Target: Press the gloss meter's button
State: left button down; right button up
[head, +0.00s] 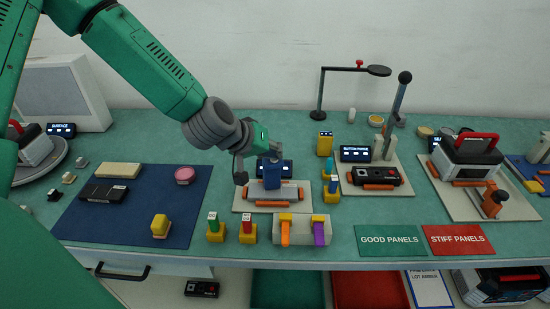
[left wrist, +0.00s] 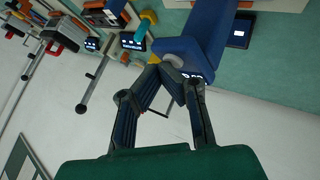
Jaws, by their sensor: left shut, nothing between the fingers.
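A blue block-shaped device (head: 278,190), which appears to be the gloss meter, stands on a pale base plate (head: 243,207) with orange bars. A small lit display (head: 287,170) is behind it. My left gripper (head: 274,153) is over the top of the blue device, pointing down, with its fingers together and empty. In the left wrist view, the closed fingertips (left wrist: 172,75) are against or very close to the blue body (left wrist: 205,40); I cannot tell if they touch. The button is not clearly visible, and the fingers may hide it. My right gripper is not in view.
To the right, a lever press holds a black panel (head: 375,175). A blue mat (head: 130,222) with blocks lies left. Colored plugs and a grey block (head: 303,232) stand in front. Green (head: 390,241) and red (head: 458,240) panel areas mark the front edge. A lamp stand (head: 320,95) rises behind.

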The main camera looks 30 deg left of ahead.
pick_arm(q)
jog(key=shift+r, duration=0.1)
jog(key=shift+r+p, duration=0.75)
jog(key=shift+p, duration=0.05)
notch_tip(320, 180, up, 5)
jog(key=p, duration=0.4)
jog(key=shift+p, duration=0.35)
jog(key=shift+f, duration=0.1)
